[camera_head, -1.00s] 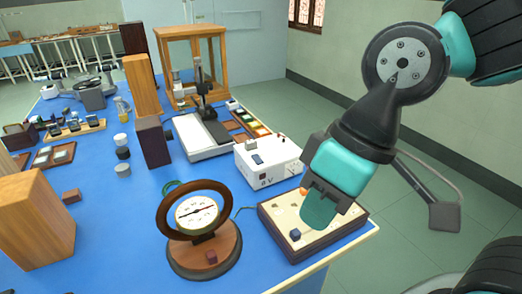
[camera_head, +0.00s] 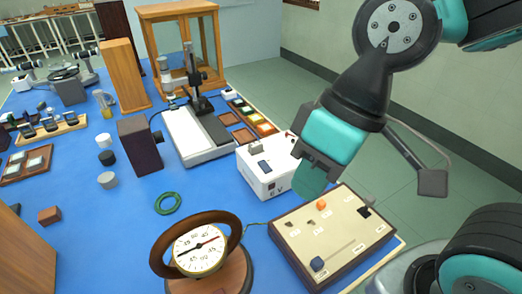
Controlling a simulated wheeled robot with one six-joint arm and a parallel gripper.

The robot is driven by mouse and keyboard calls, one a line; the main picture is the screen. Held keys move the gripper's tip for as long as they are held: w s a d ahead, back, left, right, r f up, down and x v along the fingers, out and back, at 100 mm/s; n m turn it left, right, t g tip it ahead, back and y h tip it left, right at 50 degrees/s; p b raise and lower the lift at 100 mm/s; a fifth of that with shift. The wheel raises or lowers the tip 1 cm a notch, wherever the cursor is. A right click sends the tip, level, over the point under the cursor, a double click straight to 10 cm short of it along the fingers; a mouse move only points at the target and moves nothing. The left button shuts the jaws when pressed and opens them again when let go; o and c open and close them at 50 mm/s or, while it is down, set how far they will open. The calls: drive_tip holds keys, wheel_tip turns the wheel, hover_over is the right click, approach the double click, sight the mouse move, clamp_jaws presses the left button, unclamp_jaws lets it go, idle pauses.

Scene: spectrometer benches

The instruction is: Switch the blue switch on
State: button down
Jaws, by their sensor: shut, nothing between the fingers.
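The board (camera_head: 345,245) is a beige panel in a dark wooden frame at the table's right edge. It carries a small dark blue block (camera_head: 317,264) at its near left corner, an orange knob (camera_head: 321,204) at its far side and a black part (camera_head: 365,211) at the right. A white box (camera_head: 268,186) marked "6 V" stands behind it, with a dark blue rocker-like part (camera_head: 264,167) on top. I cannot tell the position of either blue part. My gripper (camera_head: 310,182) is shut and empty, pointing down near the board's far edge and the box's right side. It hides part of the box.
A round dial instrument (camera_head: 199,249) on a wooden base stands left of the board. A white and black stand (camera_head: 197,130), a dark block (camera_head: 140,146) and a glass case (camera_head: 180,45) stand farther back. Blue tabletop is free around the ring.

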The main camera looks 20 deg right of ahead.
drive_tip(key=n+t+h+b, duration=0.2)
drive_tip(key=n+h+b, duration=0.15)
drive_tip(key=n, duration=0.95)
hover_over(263, 162)
drive_tip(key=s, duration=0.2)
wheel_tip(263, 162, down, 8)
drive_tip(key=shift+s+d, duration=0.15)
drive_tip(key=f, duration=0.4)
drive_tip(key=w+f+p, duration=0.1)
drive_tip(key=f, duration=0.4)
drive_tip(key=w+f+p, duration=0.1)
drive_tip(key=f, duration=0.4)
drive_tip(key=shift+a, duration=0.2)
